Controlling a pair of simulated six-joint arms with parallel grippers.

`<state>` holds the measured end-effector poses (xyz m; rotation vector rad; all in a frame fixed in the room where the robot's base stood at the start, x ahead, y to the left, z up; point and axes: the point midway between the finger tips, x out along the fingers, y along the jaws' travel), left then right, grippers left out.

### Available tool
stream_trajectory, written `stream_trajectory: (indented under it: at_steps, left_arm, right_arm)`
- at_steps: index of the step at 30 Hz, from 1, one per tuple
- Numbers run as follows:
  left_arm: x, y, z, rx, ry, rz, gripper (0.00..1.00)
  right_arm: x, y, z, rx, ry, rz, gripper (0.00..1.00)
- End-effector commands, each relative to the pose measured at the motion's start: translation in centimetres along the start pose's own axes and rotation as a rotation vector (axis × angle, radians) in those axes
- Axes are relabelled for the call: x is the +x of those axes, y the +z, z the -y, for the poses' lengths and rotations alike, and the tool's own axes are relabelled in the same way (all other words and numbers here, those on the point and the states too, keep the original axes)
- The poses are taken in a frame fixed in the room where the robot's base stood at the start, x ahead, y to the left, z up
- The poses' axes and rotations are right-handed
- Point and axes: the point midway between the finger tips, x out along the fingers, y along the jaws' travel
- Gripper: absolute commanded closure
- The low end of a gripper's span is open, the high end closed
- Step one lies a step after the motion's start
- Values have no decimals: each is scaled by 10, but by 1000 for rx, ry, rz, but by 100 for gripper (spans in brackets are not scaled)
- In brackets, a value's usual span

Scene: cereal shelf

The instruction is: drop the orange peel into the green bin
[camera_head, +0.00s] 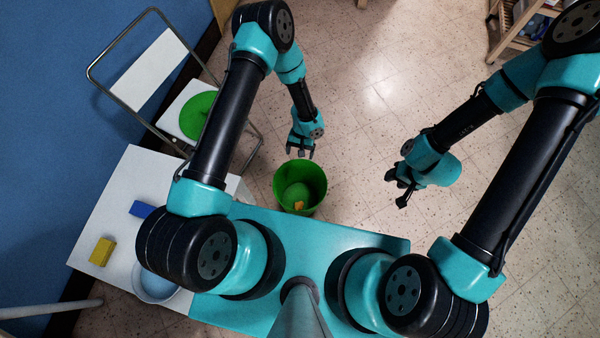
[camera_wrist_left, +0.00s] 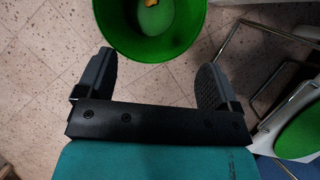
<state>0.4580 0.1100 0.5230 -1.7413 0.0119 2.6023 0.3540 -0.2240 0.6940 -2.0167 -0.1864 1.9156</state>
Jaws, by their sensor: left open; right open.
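The green bin (camera_head: 280,187) stands on the floor in front of my base, and it also shows at the top of the left wrist view (camera_wrist_left: 193,32). A small orange piece (camera_head: 299,205), which looks like the orange peel, lies inside it near the bottom. It shows in the left wrist view too (camera_wrist_left: 151,3). My left gripper (camera_head: 299,152) is open and empty, just beyond the bin's far rim. Its two fingers are wide apart in the left wrist view (camera_wrist_left: 158,80). My right gripper (camera_head: 397,190) is open and empty, to the right of the bin above the floor.
A white table (camera_head: 130,180) at the left holds a yellow block (camera_head: 102,251), a blue block (camera_head: 141,210) and a bowl (camera_head: 158,288). A folding chair with a green seat pad (camera_head: 196,117) stands behind it. A wooden shelf (camera_head: 507,40) is at top right. The middle floor is clear.

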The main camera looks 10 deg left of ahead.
Motion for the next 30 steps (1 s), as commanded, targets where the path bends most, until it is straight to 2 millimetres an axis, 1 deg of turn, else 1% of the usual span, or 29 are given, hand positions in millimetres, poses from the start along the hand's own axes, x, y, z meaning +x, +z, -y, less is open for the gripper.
stream_trajectory:
  at_steps: [3,25,28,30]
  left_arm:
    - [-2,0,0,0,0,1,13]
    - [-2,0,0,0,2,1,13]
    - [-6,5,3,0,23,1,13]
    - [-11,12,6,0,59,0,13]
  right_arm:
    - [0,0,0,0,0,0,57]
    - [0,0,0,0,0,0,57]
    - [0,0,0,0,0,0,57]
    - [0,0,0,0,0,0,57]
